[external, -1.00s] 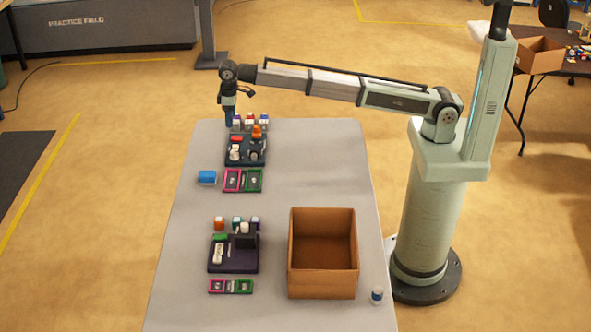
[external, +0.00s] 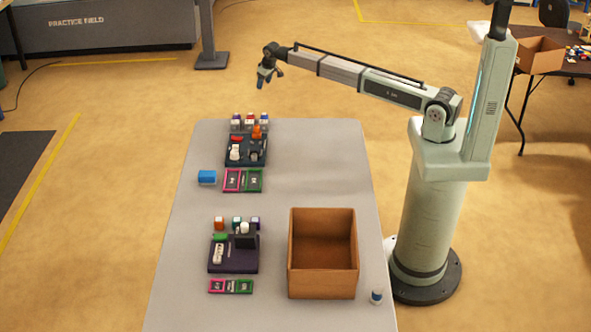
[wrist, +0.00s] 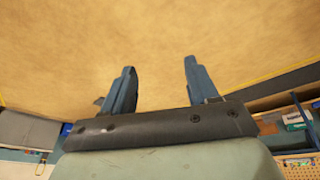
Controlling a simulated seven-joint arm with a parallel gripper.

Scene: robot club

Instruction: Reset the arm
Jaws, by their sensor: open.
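My gripper (external: 262,80) is in the air above and beyond the far end of the table, clear of everything on it. In the wrist view my gripper (wrist: 157,85) shows two blue fingers spread apart with only tan floor between them. It is open and empty.
The grey table (external: 190,270) holds a far dark tray (external: 246,150) and a near dark tray (external: 234,260), both with small parts. The air around my gripper is free.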

